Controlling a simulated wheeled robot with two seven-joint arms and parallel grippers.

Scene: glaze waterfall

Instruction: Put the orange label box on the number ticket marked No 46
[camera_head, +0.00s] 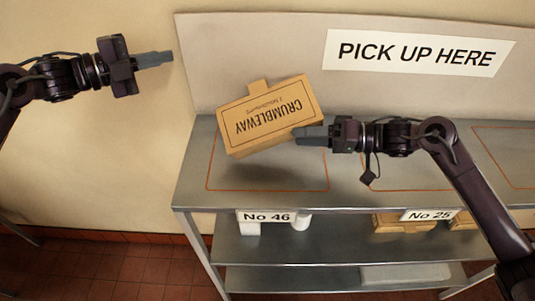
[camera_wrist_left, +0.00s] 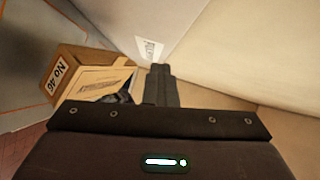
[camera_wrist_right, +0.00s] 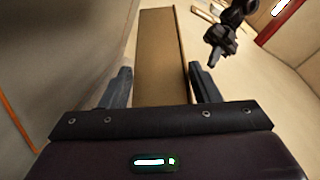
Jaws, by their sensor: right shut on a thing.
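A cardboard box (camera_head: 268,118) printed CRUMBLEWAY is tilted above the left orange-outlined bay of the steel counter; a shadow lies below it. Its print is upside down in the head view. My right gripper (camera_head: 300,136) is shut on its right end, and the right wrist view shows the box (camera_wrist_right: 160,60) between the fingers. In the left wrist view the box (camera_wrist_left: 92,82) bears a No 46 label (camera_wrist_left: 60,75) on one side. The No 46 ticket (camera_head: 266,216) is on the counter's front edge, below that bay. My left gripper (camera_head: 172,56) is shut and empty, off to the left.
A PICK UP HERE sign (camera_head: 415,52) is on the back panel. A No 25 ticket (camera_head: 428,215) marks the middle bay, which is partly behind my right arm. Lower shelves (camera_head: 330,245) hold boxes and white items. The left bay's surface is free.

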